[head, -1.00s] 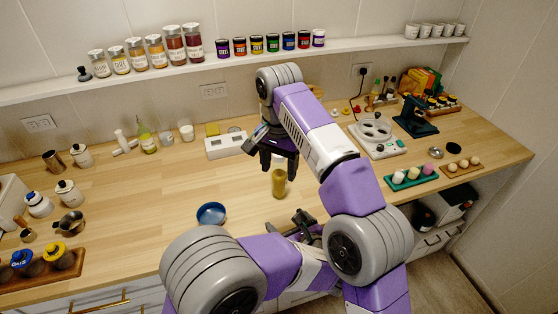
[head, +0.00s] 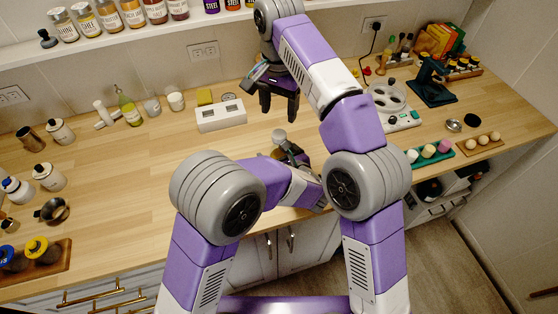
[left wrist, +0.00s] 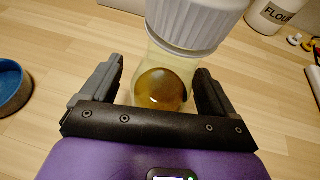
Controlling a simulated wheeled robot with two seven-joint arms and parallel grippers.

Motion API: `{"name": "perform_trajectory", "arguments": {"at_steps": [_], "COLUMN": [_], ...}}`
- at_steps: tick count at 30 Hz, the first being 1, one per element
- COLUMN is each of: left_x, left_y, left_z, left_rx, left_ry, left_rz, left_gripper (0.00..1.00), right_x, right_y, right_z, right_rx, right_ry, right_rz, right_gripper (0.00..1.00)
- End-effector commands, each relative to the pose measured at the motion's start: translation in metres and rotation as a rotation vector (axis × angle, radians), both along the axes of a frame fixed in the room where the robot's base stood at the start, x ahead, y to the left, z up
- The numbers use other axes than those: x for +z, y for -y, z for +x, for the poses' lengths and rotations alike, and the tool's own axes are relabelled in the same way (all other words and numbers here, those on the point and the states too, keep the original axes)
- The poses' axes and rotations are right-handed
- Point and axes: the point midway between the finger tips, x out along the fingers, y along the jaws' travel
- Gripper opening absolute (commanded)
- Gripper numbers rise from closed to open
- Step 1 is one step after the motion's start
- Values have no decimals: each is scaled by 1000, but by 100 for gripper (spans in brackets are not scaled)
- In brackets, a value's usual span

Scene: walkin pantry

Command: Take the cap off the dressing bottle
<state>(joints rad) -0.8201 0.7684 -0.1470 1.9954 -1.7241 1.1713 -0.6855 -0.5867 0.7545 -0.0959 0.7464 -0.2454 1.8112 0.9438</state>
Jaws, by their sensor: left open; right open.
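The dressing bottle (left wrist: 165,85) stands upright on the counter in the left wrist view, clear with amber liquid and a ridged whitish cap (left wrist: 200,18). In the head view only its pale grey cap (head: 279,135) shows clearly; my left gripper and arm hide the body. My left gripper (head: 292,152) is low at the bottle. In the left wrist view its open fingers (left wrist: 157,88) lie on either side of the bottle body, below the cap; contact is unclear. My right gripper (head: 279,104) is open and empty, pointing down, above and behind the cap.
A blue bowl (left wrist: 12,85) is left of the bottle in the left wrist view. A white device (head: 220,115) stands behind. A white appliance (head: 398,118) and a green tray (head: 430,155) are to the right. The counter (head: 160,165) left of my arms is mostly clear.

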Motion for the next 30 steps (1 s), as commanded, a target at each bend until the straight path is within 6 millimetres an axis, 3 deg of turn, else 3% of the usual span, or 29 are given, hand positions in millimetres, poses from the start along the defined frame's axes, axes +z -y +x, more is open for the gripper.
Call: {"name": "perform_trajectory", "arguments": {"at_steps": [11, 27, 30], "left_x": [-3, -3, -3], "left_y": [-3, -3, -3], "left_z": [6, 6, 6], "left_rx": [0, 0, 0], "left_ry": [-1, -1, -1], "left_rz": [0, 0, 0], "left_gripper": [89, 6, 0], "right_x": [0, 0, 0], "right_y": [0, 0, 0], "right_z": [0, 0, 0], "right_rx": [0, 0, -12], "right_ry": [0, 0, 0], "right_rz": [0, 0, 0], "right_gripper": [60, 60, 60]}}
